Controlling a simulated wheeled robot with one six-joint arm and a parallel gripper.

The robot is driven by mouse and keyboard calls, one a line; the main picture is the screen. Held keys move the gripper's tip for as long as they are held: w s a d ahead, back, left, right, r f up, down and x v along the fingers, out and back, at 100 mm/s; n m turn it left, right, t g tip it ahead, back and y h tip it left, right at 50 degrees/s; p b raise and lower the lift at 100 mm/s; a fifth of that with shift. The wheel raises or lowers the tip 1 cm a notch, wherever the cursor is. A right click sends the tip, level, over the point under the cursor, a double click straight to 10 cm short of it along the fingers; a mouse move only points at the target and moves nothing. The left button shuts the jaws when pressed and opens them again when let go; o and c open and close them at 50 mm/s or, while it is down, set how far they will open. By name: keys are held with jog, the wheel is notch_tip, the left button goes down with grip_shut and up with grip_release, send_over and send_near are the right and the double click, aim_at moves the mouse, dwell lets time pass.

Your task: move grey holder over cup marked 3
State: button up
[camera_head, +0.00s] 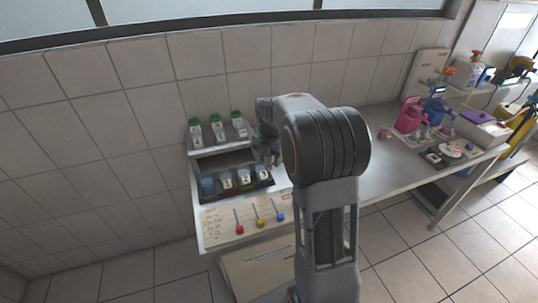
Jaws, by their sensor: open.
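The cup marked 3 (262,174) stands at the right end of a row on the bench, beside the cup marked 2 (244,178) and the cup marked 1 (227,181). My gripper (270,159) is open, close behind and above the cup marked 3, partly hidden by my own arm. I cannot single out the grey holder with certainty; it may be among the small dark parts near my gripper. Whether anything sits between the jaws is too small to tell.
A grey rack (193,166) behind the cups carries three green-capped bottles (217,129). A blue item (208,186) stands left of the cups. Bottles and boxes (484,127) crowd the bench's right end.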

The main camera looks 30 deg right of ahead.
notch_tip(320, 180, up, 14)
dwell(0.6)
jog(key=shift+f, duration=0.1)
